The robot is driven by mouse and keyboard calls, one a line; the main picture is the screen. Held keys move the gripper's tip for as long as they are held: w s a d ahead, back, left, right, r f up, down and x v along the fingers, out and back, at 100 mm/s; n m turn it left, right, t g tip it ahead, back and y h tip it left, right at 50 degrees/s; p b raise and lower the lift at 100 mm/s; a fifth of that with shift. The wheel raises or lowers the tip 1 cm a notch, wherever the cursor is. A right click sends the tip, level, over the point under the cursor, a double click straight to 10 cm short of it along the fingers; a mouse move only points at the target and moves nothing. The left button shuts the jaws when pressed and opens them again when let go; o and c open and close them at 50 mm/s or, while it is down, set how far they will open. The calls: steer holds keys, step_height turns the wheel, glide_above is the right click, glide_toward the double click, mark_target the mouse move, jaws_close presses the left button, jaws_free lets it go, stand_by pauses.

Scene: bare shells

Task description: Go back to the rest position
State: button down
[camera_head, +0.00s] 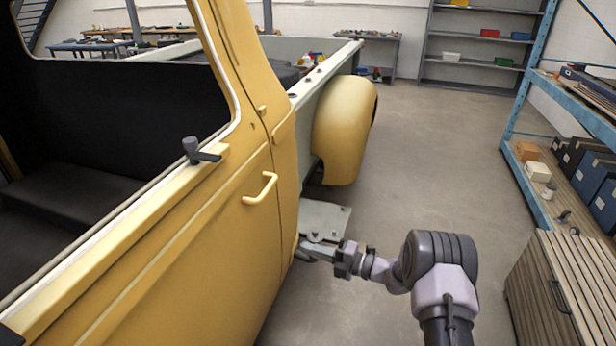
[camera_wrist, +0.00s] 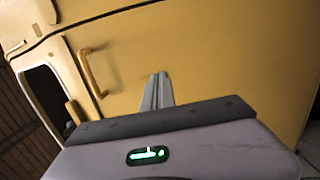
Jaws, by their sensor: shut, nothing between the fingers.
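My gripper (camera_head: 308,250) is at the lower middle of the head view, at the end of my arm reaching in from the lower right. Its fingers are together and empty. They point left toward the lower rear part of the yellow truck door (camera_head: 225,215); whether they touch it I cannot tell. In the wrist view my gripper (camera_wrist: 157,88) shows as two narrow grey fingers side by side in front of the yellow panel, with the door handle (camera_wrist: 92,72) up and to the left. In the head view the handle (camera_head: 262,188) is above and left of my gripper.
A grey flat plate (camera_head: 328,214) lies just behind my gripper, below the rear fender (camera_head: 345,128). A slatted wooden crate (camera_head: 560,285) and a blue shelf rack (camera_head: 522,185) with boxes stand at the right. The concrete floor (camera_head: 430,180) between truck and rack is clear.

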steer(key=s+a+r+n+g+h, duration=0.2)
steer(key=s+r+n+g+h, duration=0.35)
steer(key=s+r+n, duration=1.2)
steer(key=s+d+r+n+t+h, duration=0.2)
steer(key=s+d+n+h, duration=0.2)
steer(key=s+n, duration=0.5)
steer(key=s+d+r+n+t+h, duration=0.2)
steer(key=s+d+n+h, duration=0.3)
steer(key=s+d+n, duration=0.4)
steer(key=shift+s+r+t, duration=0.35)
steer(key=shift+s+r, duration=0.4)
steer(key=shift+s, duration=0.35)
